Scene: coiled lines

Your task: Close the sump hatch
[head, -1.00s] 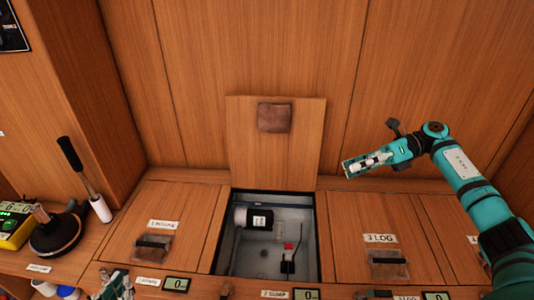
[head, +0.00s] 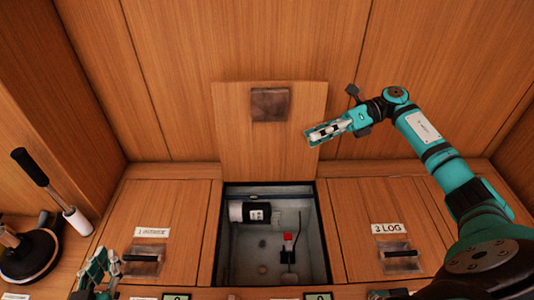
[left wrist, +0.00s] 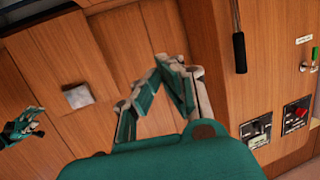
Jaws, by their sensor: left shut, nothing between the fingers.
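The sump hatch lid (head: 232,125) stands open, upright against the back wall, with a dark square recess (head: 270,104) near its top. It also shows in the left wrist view (left wrist: 62,62). The open sump (head: 262,245) below holds a white-and-black cylinder (head: 254,212) and a red-topped float switch (head: 288,250). My right gripper (head: 318,134) is beside the lid's right edge, overlapping it in the picture; whether it touches is unclear. My left gripper (head: 98,272) is low at the left, away from the lid; the left wrist view shows its fingers (left wrist: 163,72) shut and empty.
Closed hatches flank the sump: one at the left (head: 165,210) and the 3 LOG hatch (head: 375,205) at the right. A black-handled tool (head: 32,168) and a round black plunger-like object (head: 30,258) stand at far left. Space above the sump is free.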

